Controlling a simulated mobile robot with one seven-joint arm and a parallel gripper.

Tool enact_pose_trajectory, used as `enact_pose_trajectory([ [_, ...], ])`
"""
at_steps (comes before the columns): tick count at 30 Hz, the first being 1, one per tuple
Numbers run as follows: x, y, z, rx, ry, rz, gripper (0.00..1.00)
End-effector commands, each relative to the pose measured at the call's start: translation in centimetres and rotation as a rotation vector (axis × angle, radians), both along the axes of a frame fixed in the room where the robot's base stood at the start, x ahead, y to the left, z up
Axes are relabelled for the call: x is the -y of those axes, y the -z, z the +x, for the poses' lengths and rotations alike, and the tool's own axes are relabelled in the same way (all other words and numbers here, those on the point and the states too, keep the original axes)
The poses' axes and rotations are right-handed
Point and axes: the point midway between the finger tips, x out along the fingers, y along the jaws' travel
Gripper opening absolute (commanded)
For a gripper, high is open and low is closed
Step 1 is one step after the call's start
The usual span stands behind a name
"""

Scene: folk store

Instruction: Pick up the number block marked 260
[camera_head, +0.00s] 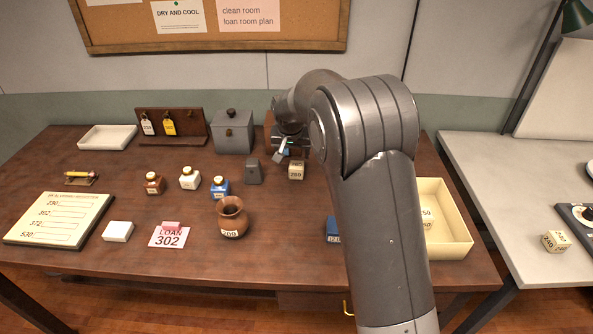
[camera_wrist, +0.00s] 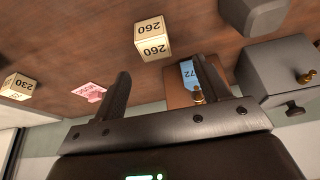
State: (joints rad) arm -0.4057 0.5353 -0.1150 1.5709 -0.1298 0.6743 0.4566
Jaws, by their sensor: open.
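The cream cube block marked 260 (camera_head: 296,171) sits on the brown table, right of a small grey weight-like piece. In the wrist view the same block (camera_wrist: 152,38) shows 260 on two faces, upright in front of my fingertips. My gripper (camera_wrist: 162,74) is open and empty, with the block beyond the gap between its fingers and apart from both. In the head view my gripper (camera_head: 286,143) is just behind the block, partly hidden by my arm.
A block marked 230 (camera_wrist: 18,87) and a grey box (camera_wrist: 290,75) flank the wrist view; a blue 72 tag (camera_wrist: 188,72) hangs close to one finger. In the head view, the grey weight (camera_head: 254,172) stands close left of the block. A cream tray (camera_head: 459,239) is at right.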

Motion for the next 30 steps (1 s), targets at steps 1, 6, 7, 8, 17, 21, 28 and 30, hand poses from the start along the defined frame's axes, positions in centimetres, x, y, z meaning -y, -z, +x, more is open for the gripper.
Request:
enact_pose_trajectory([
  [1,0.1,0.9,0.2,-0.003,0.001,-0.002,0.68],
  [6,0.2,3.4,1.2,-0.003,0.0,-0.001,0.68],
  [7,0.2,3.6,1.4,-0.002,0.0,-0.001,0.68],
  [8,0.2,3.8,1.5,-0.002,0.0,0.0,0.68],
  [17,1.0,6.9,2.2,-0.004,0.001,0.0,0.68],
  [21,1.0,8.5,3.0,-0.002,0.0,0.0,0.68],
  [28,1.0,8.9,3.1,0.0,0.0,0.001,0.68],
  [30,1.0,8.9,3.1,0.0,0.0,0.001,0.65],
])
